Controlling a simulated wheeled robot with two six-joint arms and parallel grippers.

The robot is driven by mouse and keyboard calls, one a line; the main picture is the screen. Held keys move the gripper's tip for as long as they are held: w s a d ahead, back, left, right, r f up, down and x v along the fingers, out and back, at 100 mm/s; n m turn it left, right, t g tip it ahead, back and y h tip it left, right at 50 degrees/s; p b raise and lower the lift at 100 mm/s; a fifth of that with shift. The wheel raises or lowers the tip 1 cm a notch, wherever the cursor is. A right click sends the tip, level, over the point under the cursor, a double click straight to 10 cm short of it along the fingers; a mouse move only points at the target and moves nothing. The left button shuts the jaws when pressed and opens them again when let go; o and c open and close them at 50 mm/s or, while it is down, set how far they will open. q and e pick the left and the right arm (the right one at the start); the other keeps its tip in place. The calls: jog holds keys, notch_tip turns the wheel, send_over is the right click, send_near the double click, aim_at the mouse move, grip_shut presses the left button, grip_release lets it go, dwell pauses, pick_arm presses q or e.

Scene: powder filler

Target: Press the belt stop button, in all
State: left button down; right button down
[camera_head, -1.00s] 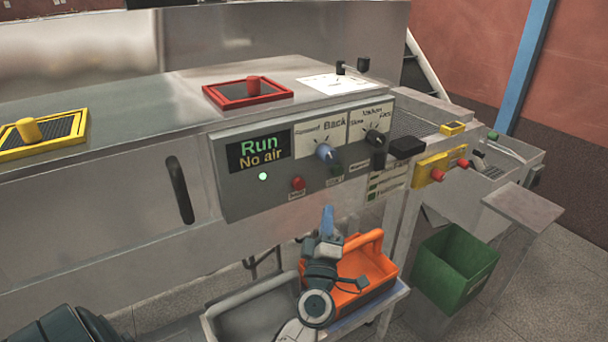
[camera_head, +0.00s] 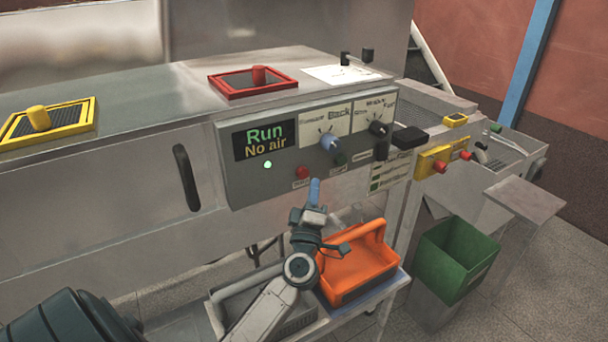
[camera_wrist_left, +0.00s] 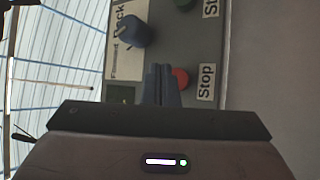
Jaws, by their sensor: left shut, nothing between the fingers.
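The grey control panel (camera_head: 235,180) stands on the front of the machine, its display reading "Run / No air". A red button (camera_head: 303,172) sits low on it; in the left wrist view this button (camera_wrist_left: 181,77) is beside a "Stop" label. A green button (camera_head: 340,159) is to its right, below a blue knob (camera_head: 330,143). My left gripper (camera_head: 315,187), fingers shut and empty, is just below and right of the red button. In the left wrist view the fingertips (camera_wrist_left: 160,72) partly overlap the red button's left edge; I cannot tell whether they touch. My right gripper is not in view.
An orange caddy (camera_head: 357,270) and a grey tray (camera_head: 262,311) sit below the panel, close under my left arm. A green bin (camera_head: 455,262) stands at right. A black handle (camera_head: 186,177) is left of the panel.

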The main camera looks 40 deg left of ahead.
pick_arm(q)
jog(key=shift+w+a, duration=0.3)
jog(key=shift+a, duration=0.6)
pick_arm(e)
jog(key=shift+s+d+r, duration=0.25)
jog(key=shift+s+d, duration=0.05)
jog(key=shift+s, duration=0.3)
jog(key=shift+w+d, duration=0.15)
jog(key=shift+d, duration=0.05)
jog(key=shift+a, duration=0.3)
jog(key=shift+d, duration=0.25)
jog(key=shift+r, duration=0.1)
